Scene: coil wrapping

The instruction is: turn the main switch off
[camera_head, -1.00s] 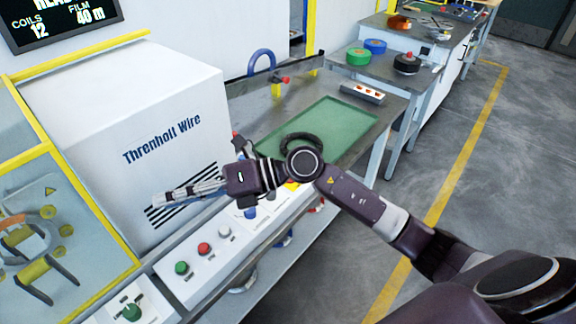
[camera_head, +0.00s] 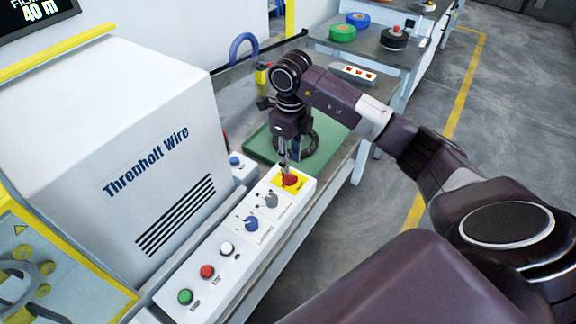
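The main switch looks to be the red knob on a yellow plate (camera_head: 290,181) at the far end of the white control panel (camera_head: 212,250). My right gripper (camera_head: 285,168) points down with its fingertips at the red knob, which they partly cover. The fingers look close together, but they are small and I cannot tell whether they grip the knob or only touch it. The knob's turned position is not readable. My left gripper is out of view.
The panel also holds a blue knob (camera_head: 251,223), a grey knob (camera_head: 270,200) and white, red (camera_head: 207,272) and green buttons. The white Threnholt Wire machine (camera_head: 110,140) stands left. A dark coil lies on the green mat (camera_head: 262,146) behind my gripper.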

